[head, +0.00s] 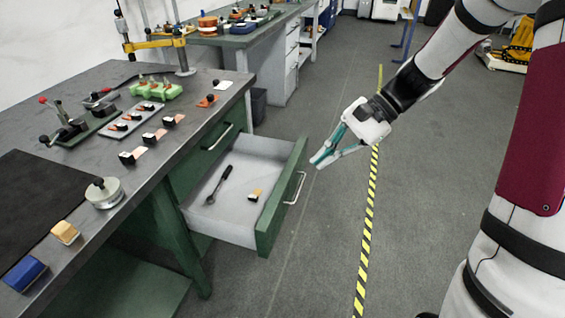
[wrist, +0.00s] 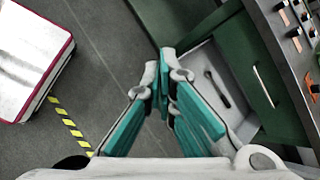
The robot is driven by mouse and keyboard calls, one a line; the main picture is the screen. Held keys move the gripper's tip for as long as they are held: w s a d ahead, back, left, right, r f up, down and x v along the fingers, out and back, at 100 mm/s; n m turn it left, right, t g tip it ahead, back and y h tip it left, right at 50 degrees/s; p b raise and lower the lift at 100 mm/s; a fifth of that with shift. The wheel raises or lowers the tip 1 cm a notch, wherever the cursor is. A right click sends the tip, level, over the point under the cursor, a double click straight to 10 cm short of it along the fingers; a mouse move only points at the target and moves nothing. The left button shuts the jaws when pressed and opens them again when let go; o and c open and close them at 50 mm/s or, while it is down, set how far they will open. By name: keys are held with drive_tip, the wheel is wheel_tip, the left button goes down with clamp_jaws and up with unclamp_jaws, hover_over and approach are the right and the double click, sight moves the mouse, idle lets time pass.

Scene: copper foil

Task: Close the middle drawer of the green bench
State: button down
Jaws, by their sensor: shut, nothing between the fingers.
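The green bench (head: 190,130) with a dark top stands at the left in the head view. Its middle drawer (head: 268,232) is pulled out, with a green front, a silver handle (head: 295,188) and a pale inside. A dark spoon-like tool (head: 219,184) and a small yellow-and-dark block (head: 254,195) lie in it. My gripper (head: 315,163) is shut and empty, just right of the drawer front's far end and apart from it in the head view. In the wrist view the shut fingers (wrist: 163,75) partly cover the open drawer (wrist: 213,80).
Another green drawer front with a handle (head: 217,137) is closed beside the open one. Small parts, a round metal weight (head: 104,192) and blocks lie on the bench top. A yellow-black floor strip (head: 368,215) runs right of the drawer. The grey floor between is clear.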

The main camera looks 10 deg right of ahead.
drive_tip(key=w+d+f+m+t+y+b, duration=0.1)
drive_tip(key=w+d+f+m+y+b, duration=0.2)
drive_tip(key=f, duration=0.4)
drive_tip(key=w+d+f+m+t+y+b, duration=0.1)
drive_tip(key=w+d+f+m+t+b, duration=0.15)
drive_tip(key=w+f, duration=0.45)
drive_tip(key=m+t+y+b, duration=0.2)
drive_tip(key=m+t+b, duration=0.4)
drive_tip(key=m+b, duration=0.1)
approach(288, 182)
drive_tip(key=b+x, duration=0.3)
drive_tip(key=x, duration=0.3)
drive_tip(key=shift+w+a, duration=0.15)
drive_tip(key=shift+a, duration=0.2)
drive_tip(key=shift+a, duration=0.15)
drive_tip(key=b+x, duration=0.1)
drive_tip(key=x, duration=2.3)
drive_tip(key=shift+a, duration=0.3)
drive_tip(key=shift+r, duration=0.15)
